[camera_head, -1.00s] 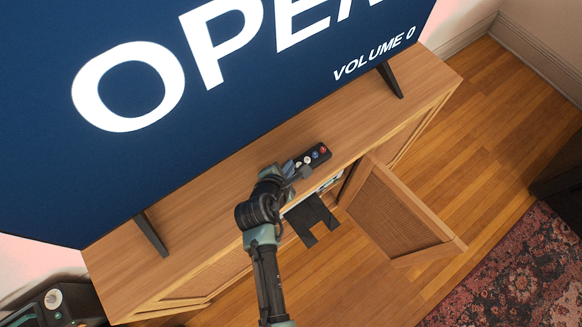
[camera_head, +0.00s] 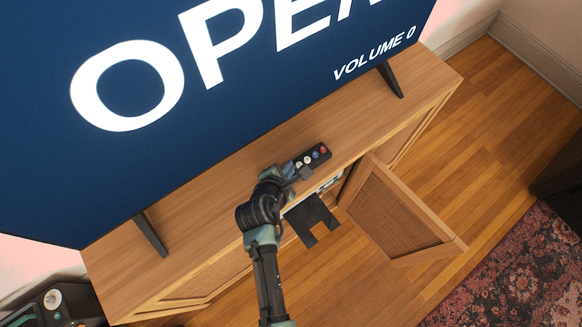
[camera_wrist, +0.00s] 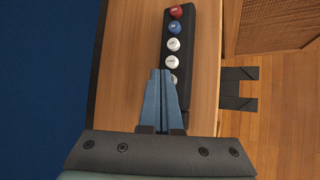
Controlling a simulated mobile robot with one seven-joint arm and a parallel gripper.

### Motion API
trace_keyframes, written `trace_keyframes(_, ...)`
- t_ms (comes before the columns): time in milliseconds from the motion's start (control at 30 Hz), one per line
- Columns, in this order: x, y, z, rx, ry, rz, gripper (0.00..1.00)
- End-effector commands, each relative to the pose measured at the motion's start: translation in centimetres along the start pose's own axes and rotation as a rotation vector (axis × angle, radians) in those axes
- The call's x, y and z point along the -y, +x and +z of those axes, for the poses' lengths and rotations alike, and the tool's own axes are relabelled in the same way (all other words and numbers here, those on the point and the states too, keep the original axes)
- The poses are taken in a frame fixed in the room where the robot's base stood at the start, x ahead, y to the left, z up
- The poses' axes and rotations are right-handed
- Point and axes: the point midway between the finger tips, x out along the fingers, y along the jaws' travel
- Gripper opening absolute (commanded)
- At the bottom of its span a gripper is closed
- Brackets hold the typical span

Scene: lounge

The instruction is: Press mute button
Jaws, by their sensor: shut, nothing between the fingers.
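A black remote (camera_head: 313,158) lies on top of the wooden TV cabinet. In the wrist view the remote (camera_wrist: 178,45) shows a row of round buttons: a red one (camera_wrist: 176,12), a blue one (camera_wrist: 174,27) and white ones below. Labels on them are too small to read surely. My gripper (camera_wrist: 160,72) is shut and empty, its blue fingertips over the lower part of the remote beside a white button (camera_wrist: 172,61). The fingers hide part of the remote; I cannot tell if they touch it. The TV (camera_head: 220,110) reads "VOLUME 0".
The wooden cabinet (camera_head: 200,210) has one door (camera_head: 400,215) standing open at the front. A dark flat piece (camera_head: 312,220) juts out below its front edge. TV feet (camera_head: 151,235) stand on the top. A patterned rug (camera_head: 520,270) lies at right.

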Motion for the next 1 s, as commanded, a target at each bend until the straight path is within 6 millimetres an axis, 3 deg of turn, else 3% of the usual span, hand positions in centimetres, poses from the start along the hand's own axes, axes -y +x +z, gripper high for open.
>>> trace_keyframes(1000, 0.42, 0.56, -0.42, 0.0, -0.001, 0.0, 0.0)
